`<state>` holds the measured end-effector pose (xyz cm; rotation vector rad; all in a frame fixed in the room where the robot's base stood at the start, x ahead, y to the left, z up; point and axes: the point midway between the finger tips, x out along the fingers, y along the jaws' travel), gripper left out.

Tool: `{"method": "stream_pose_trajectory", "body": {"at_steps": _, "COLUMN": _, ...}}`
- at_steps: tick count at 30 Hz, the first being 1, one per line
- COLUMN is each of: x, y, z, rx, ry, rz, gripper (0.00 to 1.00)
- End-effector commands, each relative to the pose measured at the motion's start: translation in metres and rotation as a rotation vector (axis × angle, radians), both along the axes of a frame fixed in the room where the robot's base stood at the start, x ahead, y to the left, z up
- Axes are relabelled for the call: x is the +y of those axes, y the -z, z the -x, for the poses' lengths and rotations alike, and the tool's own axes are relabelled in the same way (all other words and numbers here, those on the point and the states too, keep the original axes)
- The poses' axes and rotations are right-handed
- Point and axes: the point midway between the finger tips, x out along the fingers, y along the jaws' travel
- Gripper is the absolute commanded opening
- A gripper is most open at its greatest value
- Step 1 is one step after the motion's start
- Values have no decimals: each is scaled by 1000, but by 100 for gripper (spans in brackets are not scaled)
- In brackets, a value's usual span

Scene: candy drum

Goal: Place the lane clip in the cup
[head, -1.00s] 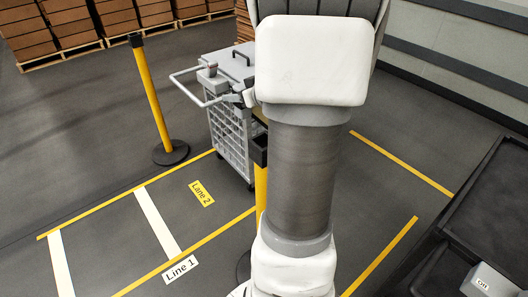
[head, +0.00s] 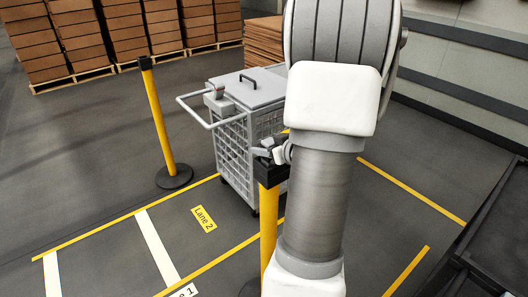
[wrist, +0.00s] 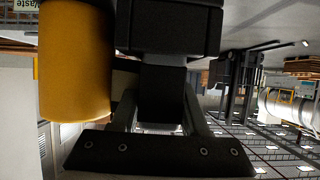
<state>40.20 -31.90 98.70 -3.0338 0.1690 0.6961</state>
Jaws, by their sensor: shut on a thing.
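My gripper (head: 264,152) shows small in the head view, just left of my forearm, at the top of the near yellow post. In the wrist view its fingers (wrist: 162,105) are closed on a narrow dark part of a black block (wrist: 170,30), which I take for the lane clip. The near post has a black head (head: 270,172); my gripper overlaps it in the picture, and I cannot tell if they touch. A yellow cylinder (wrist: 75,65) stands close beside the clip in the wrist view. I cannot make out the cup for certain.
A grey cart (head: 232,150) with a lid and push handle stands just behind the near post. Another yellow post (head: 160,125) on a round black base stands at left. Stacked boxes (head: 125,25) are at the back. Taped floor (head: 110,250) at front left is clear.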

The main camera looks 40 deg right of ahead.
Motion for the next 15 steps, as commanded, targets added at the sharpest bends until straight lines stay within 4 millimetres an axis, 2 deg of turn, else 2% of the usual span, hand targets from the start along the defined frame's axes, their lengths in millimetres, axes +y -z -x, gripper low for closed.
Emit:
{"method": "stream_pose_trajectory", "body": {"at_steps": 11, "x": 0, "y": 5, "z": 0, "rx": 0, "ry": 0, "rz": 1, "gripper": 0}}
{"method": "stream_pose_trajectory", "body": {"at_steps": 12, "x": 0, "y": 4, "z": 0, "rx": 0, "ry": 0, "rz": 1, "gripper": 50}}
{"method": "stream_pose_trajectory", "body": {"at_steps": 15, "x": 0, "y": 4, "z": 0, "rx": 0, "ry": 0, "rz": 1, "gripper": 68}}
